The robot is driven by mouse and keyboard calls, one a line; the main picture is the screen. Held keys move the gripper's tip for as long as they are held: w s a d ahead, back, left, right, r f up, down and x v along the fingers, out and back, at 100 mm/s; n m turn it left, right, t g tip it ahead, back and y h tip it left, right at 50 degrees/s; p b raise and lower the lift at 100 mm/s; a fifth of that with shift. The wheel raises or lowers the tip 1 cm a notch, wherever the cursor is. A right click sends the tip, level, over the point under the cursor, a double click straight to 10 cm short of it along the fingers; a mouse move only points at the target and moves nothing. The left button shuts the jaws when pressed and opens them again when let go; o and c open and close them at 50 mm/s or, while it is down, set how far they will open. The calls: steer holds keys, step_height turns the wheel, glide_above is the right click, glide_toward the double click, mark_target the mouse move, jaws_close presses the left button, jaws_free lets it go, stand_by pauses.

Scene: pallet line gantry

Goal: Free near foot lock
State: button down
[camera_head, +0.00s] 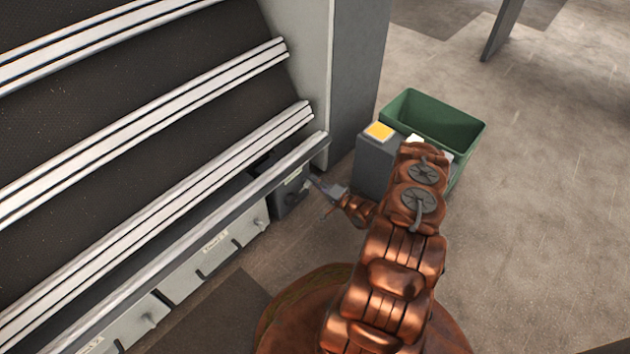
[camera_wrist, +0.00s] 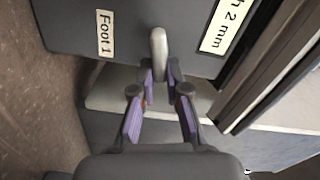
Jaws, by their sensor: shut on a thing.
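A dark grey box labelled "Foot 1" (camera_wrist: 104,33) fills the upper part of the wrist view. A pale rounded lever (camera_wrist: 158,42) stands out from its face. My gripper (camera_wrist: 160,76) has its fingertips closed on the lower part of this lever, with purple pads showing on the fingers. The fingertips hide where the lever is gripped.
A slanted rack with pale rails (camera_head: 200,170) fills the left side. A grey post (camera_head: 357,70) rises behind the foot. A grey block with a yellow top (camera_head: 380,132) and a green bin (camera_head: 470,135) stand close to my arm. Floor at the far right is clear.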

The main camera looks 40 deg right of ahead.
steer(key=shift+f+m, duration=0.25)
steer(key=shift+m, duration=1.15)
steer(key=c, duration=1.2)
jaws_free()
steer(key=v, duration=1.2)
